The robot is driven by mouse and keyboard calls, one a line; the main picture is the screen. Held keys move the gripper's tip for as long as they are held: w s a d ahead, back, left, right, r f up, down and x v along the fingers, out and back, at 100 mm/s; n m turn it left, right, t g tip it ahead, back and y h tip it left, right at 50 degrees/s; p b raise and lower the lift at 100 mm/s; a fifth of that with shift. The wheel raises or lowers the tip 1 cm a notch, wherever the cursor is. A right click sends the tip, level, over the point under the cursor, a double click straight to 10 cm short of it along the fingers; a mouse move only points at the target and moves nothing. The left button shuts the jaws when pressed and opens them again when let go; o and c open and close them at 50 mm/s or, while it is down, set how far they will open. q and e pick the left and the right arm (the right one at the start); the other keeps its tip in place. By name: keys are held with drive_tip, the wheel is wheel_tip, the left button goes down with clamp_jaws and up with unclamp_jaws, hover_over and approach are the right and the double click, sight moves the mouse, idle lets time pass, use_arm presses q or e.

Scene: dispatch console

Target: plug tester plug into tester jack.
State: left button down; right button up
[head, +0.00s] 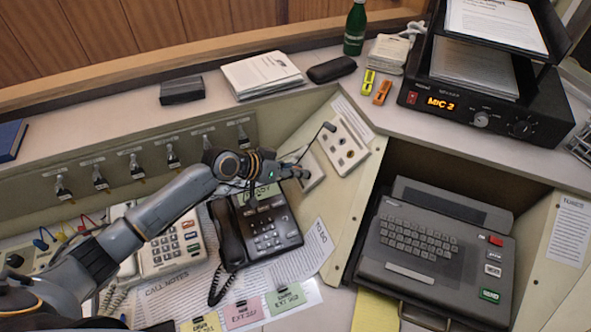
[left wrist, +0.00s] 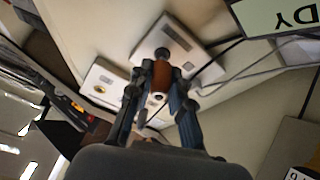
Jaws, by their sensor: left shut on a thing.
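My left gripper (head: 301,173) is shut on a brown plug (left wrist: 161,76), which shows between the fingers in the left wrist view. In the head view the gripper hides most of the plug. The gripper is in front of the slanted cream panel, left of and below a pale socket plate (head: 344,146) with several round sockets. A second pale plate (head: 312,168) is partly behind the gripper. Both plates show beyond the fingers in the left wrist view. I cannot tell which socket is the tester jack, nor whether the plug touches a plate. My right gripper is not in view.
A black desk phone (head: 265,222) sits just below the gripper, with a beige phone (head: 168,243) to its left. A keyboard terminal (head: 430,245) fills the recess at right. A thin dark lead with a black end (head: 329,127) shows near the socket plate.

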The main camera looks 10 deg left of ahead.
use_arm(q)
drive_tip(key=shift+b+x, duration=0.8)
drive_tip(key=shift+x, duration=0.2)
idle(2.1)
drive_tip(key=shift+s+f, duration=0.15)
drive_tip(key=c, duration=0.7)
unclamp_jaws()
drive_tip(key=shift+o, duration=0.2)
drive_tip(key=shift+a, duration=0.1)
drive_tip(key=shift+s+a+r+p, duration=0.2)
drive_tip(key=shift+a+r+p, duration=0.1)
drive_tip(key=shift+r+p, duration=0.15)
drive_tip(key=shift+s+a+r+p, duration=0.2)
drive_tip(key=shift+a+r+p, duration=0.2)
drive_tip(key=shift+r, duration=0.1)
drive_tip(key=shift+w+r+p+v, duration=0.15)
drive_tip(key=shift+p+v, duration=0.5)
drive_tip(key=shift+v, duration=0.4)
drive_tip(key=shift+w+r+p+v, duration=0.1)
drive_tip(key=shift+r+p+v, duration=0.1)
drive_tip(key=shift+p+v, duration=0.7)
drive_tip(key=shift+s+r, duration=0.1)
drive_tip(key=shift+s, duration=0.05)
